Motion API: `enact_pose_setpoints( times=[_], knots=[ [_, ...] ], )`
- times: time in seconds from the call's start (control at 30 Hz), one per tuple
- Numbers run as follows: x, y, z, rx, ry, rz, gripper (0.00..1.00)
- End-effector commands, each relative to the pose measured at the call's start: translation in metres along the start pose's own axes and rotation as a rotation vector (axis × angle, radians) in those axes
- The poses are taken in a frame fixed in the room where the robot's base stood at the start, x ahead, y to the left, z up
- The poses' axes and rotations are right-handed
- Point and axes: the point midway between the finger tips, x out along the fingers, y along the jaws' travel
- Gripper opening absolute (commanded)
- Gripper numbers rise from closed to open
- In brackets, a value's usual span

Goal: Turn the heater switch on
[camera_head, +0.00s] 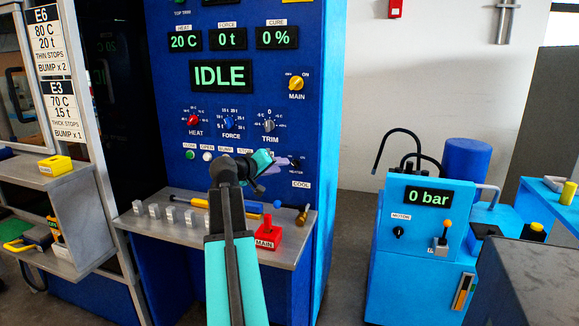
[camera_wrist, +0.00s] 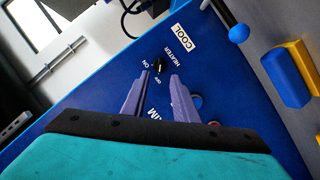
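The heater switch (camera_wrist: 159,66) is a small black knob on the blue press panel, with ON, OFF and HEATER labels around it in the wrist view. Which way it points is too small to tell. In the head view the HEATER label (camera_head: 296,171) shows low on the panel's right side. My gripper (camera_wrist: 161,76) is open, its two purple fingers apart and empty. Its tips lie close to the knob, one toward each side of it; I cannot tell whether they touch. In the head view my gripper (camera_head: 288,162) is at the panel and largely covers the switch.
The panel display (camera_head: 222,75) reads IDLE. The HEAT (camera_head: 194,120), FORCE (camera_head: 229,123) and TRIM (camera_head: 269,125) knobs are left of my gripper. A red MAIN lever (camera_head: 267,232) stands on the grey shelf below. A blue pump unit (camera_head: 425,240) stands to the right.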

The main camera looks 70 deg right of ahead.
Motion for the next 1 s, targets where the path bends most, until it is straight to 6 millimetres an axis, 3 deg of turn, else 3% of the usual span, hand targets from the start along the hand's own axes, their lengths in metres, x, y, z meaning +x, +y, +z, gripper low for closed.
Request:
enact_pose_setpoints(
  times=[0.3,0.5,0.97,1.0],
  knots=[
    [0.047,-0.001,-0.001,0.000,-0.001,0.000,0.27],
    [0.067,-0.001,-0.001,-0.001,-0.001,-0.001,0.27],
    [0.074,-0.001,0.000,-0.001,0.001,-0.002,0.27],
    [0.074,-0.001,-0.001,-0.001,0.001,-0.002,0.23]
  ],
)
